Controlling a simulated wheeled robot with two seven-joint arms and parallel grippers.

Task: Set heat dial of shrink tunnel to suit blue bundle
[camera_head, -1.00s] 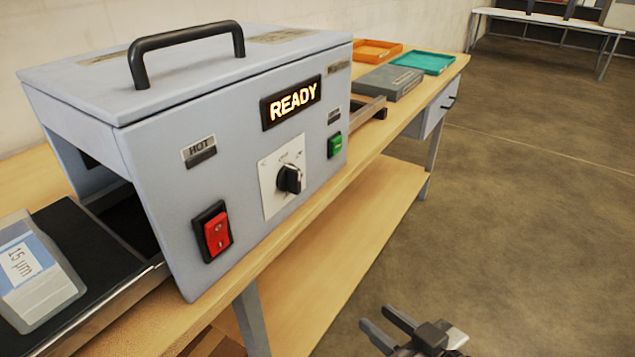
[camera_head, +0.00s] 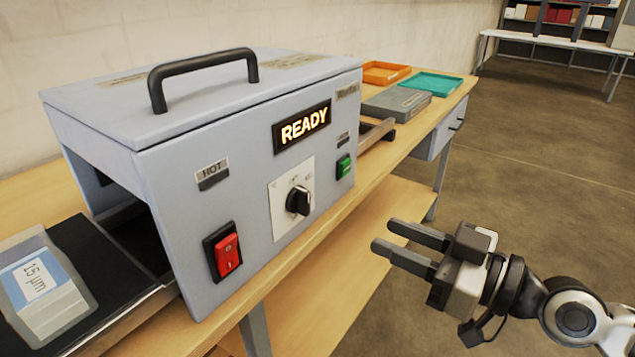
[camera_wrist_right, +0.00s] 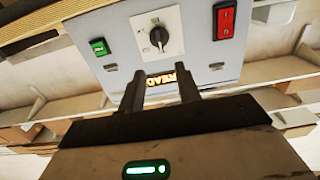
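The shrink tunnel is a grey box (camera_head: 240,200) on the wooden bench, with a lit READY display (camera_head: 302,126). Its heat dial (camera_head: 298,200) is a black knob on a white plate; in the right wrist view the dial (camera_wrist_right: 158,38) shows upside down beyond the fingers. The scale marks are too small to read. The bundle with a blue label reading 15 µm (camera_head: 45,287) lies on the black infeed at the left. My right gripper (camera_head: 382,236) is open and empty, right of the dial and apart from it; its fingers (camera_wrist_right: 157,92) also show in the wrist view. My left gripper is not in view.
A red rocker switch (camera_head: 226,254) and a green button (camera_head: 344,166) flank the dial. A black handle (camera_head: 205,75) tops the tunnel. A grey box (camera_head: 398,103), an orange tray (camera_head: 386,72) and a teal tray (camera_head: 433,84) stand farther along the bench. Free floor lies to the right.

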